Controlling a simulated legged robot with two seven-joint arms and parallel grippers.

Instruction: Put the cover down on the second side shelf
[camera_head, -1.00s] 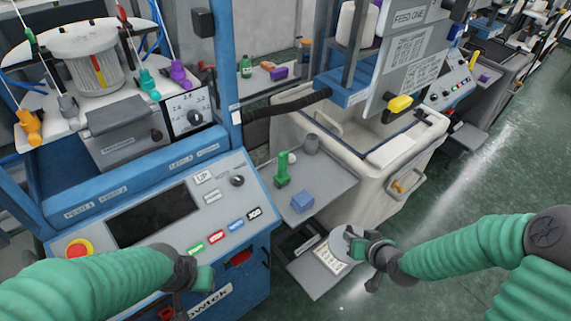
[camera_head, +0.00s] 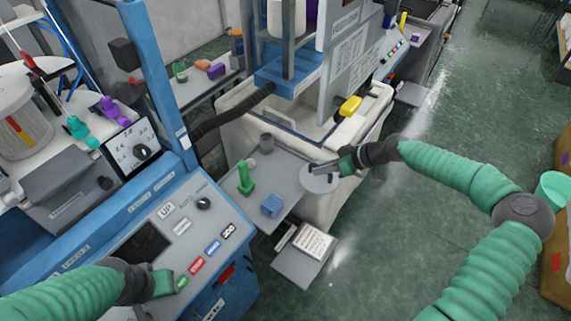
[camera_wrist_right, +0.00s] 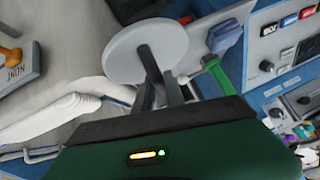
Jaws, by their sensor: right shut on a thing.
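The cover (camera_head: 320,183) is a flat, pale grey round disc. My right gripper (camera_head: 326,168) is shut on it, and the right wrist view shows the fingers (camera_wrist_right: 152,68) against the disc (camera_wrist_right: 135,45). In the head view the cover overlaps the right edge of the upper grey side shelf (camera_head: 285,172); I cannot tell whether it touches. A lower grey shelf (camera_head: 290,270) holds a printed sheet (camera_head: 313,243). I cannot tell which shelf counts as second. My left gripper (camera_head: 165,284) is by the control panel, its jaw opening unclear.
The shelf's right part looks bare. A white bin (camera_head: 335,150) is behind it. Green floor lies open to the right.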

